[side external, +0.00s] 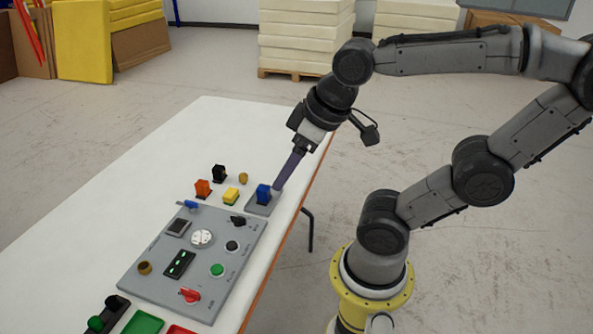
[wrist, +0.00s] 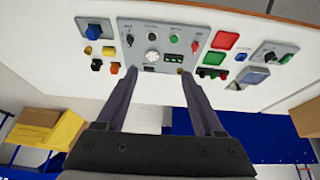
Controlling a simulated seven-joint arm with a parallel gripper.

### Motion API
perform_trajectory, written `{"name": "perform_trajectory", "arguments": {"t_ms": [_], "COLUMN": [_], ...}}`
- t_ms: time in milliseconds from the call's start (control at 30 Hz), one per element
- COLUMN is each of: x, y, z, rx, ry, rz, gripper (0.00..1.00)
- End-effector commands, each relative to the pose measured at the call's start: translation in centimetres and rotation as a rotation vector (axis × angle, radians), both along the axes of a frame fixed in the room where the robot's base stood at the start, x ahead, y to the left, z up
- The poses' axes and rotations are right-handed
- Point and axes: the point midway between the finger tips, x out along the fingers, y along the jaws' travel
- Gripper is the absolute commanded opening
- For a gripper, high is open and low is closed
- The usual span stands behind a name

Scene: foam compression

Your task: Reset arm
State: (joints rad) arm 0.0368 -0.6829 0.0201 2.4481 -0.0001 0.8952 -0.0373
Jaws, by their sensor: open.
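My gripper (side external: 278,187) points down over the far right part of the white table in the side view. In the wrist view its two dark fingers (wrist: 158,72) stand well apart with nothing held between them. In the side view the fingertips overlap the small grey base (side external: 258,206) that carries a blue block (side external: 263,194). In the wrist view the blue block (wrist: 93,32) lies off to the left, outside the fingers, so they look apart from it. The exact height above the table cannot be told.
A grey control panel (side external: 150,277) with knobs and buttons lies on the white table (side external: 130,190). Black (side external: 218,173), orange (side external: 203,188) and yellow (side external: 231,196) blocks stand beyond it. Green (side external: 143,322) and red trays lie nearer. The far table end is clear.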

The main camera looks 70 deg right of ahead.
Motion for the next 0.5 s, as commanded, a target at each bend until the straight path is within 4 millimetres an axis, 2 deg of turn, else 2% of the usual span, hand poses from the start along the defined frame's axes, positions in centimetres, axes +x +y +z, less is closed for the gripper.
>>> {"name": "perform_trajectory", "arguments": {"t_ms": [133, 500], "x": [-1.51, -1.64], "y": [0.64, 0.67], "z": [-0.29, -0.36], "rx": [0.016, 0.017], "ry": [-0.030, -0.031], "rz": [0.005, 0.004], "gripper": [0.70, 0.70]}}
